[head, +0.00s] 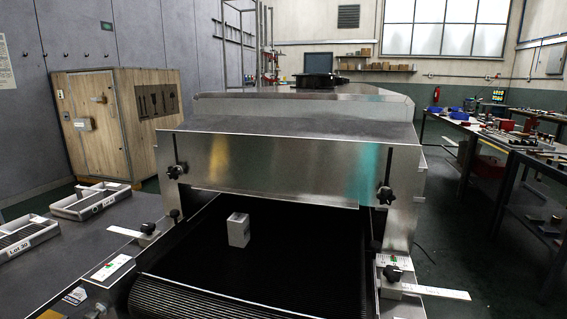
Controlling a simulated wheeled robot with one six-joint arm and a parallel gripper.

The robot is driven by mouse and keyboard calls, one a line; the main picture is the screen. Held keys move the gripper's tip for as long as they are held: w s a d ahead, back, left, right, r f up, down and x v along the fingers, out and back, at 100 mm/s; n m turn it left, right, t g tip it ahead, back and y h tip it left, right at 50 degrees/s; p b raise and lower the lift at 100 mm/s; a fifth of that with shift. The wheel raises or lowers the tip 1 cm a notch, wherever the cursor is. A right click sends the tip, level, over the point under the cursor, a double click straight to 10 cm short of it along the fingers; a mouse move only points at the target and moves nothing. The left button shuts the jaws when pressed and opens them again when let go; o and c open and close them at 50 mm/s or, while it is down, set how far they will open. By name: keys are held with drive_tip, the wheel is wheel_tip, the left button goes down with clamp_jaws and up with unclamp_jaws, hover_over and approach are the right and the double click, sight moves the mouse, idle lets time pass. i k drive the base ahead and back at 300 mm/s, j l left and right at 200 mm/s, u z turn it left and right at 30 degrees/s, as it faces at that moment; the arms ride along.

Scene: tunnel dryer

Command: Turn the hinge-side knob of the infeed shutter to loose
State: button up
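The infeed shutter (270,168) is a wide shiny metal plate across the mouth of the tunnel dryer, above the dark belt. I cannot tell from this view which of the two is on the hinge side, nor how tight either is. No part of my gripper shows, and nothing is seen touching either knob.
A small white box (238,230) stands on the belt (255,270) before the shutter. Lower black knobs with white scales flank the belt, left (148,228) and right (393,272). Trays (90,212) lie on the left table. A wooden cabinet (95,150) stands behind; workbenches (505,150) stand right.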

sight(172, 172)
drive_tip(key=i+j, duration=0.1)
drive_tip(key=j, duration=0.8)
drive_tip(key=i+j+u, duration=0.1)
drive_tip(key=j, duration=0.35)
drive_tip(key=i, duration=0.05)
